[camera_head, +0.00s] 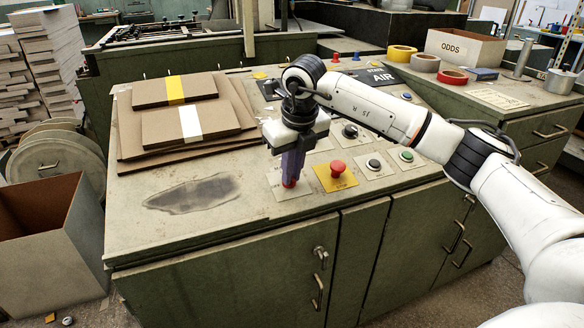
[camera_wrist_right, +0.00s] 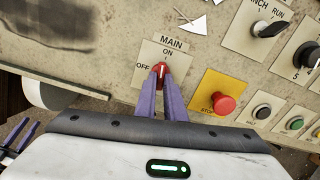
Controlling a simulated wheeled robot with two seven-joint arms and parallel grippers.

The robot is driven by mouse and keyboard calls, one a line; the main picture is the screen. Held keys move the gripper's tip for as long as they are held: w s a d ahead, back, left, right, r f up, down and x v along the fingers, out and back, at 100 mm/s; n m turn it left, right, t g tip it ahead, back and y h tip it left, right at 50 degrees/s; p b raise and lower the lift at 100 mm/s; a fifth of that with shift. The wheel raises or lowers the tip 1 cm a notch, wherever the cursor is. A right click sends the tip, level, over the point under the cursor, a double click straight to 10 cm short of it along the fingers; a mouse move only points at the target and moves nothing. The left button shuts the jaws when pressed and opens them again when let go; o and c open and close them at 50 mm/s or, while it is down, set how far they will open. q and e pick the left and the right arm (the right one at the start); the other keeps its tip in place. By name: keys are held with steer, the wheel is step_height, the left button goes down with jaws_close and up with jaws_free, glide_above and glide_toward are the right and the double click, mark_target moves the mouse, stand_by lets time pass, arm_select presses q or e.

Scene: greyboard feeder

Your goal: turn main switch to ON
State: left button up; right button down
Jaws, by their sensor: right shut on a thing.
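The main switch (camera_wrist_right: 161,69) is a small red knob on a pale plate (camera_wrist_right: 178,53) marked MAIN, with ON above and OFF to the left. The knob's white mark points up, towards ON. My right gripper (camera_wrist_right: 161,84) is shut on the knob, with one purple finger at each side. In the head view my right gripper (camera_head: 290,180) points down at the switch, and its fingers hide most of the knob.
A red stop button (camera_head: 337,168) on a yellow plate is just right of the switch. Black (camera_head: 374,164) and green (camera_head: 406,156) buttons lie beyond it. Stacked boards (camera_head: 190,125) lie at the left of the cabinet top. The worn front left is clear.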

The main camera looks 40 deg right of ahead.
steer(key=shift+a+m, duration=0.1)
steer(key=shift+m, duration=0.9)
steer(key=c, duration=1.8)
jaws_free()
steer(key=shift+c, duration=0.2)
steer(key=p+v, duration=0.1)
steer(key=v, duration=0.9)
steer(key=shift+r, duration=0.2)
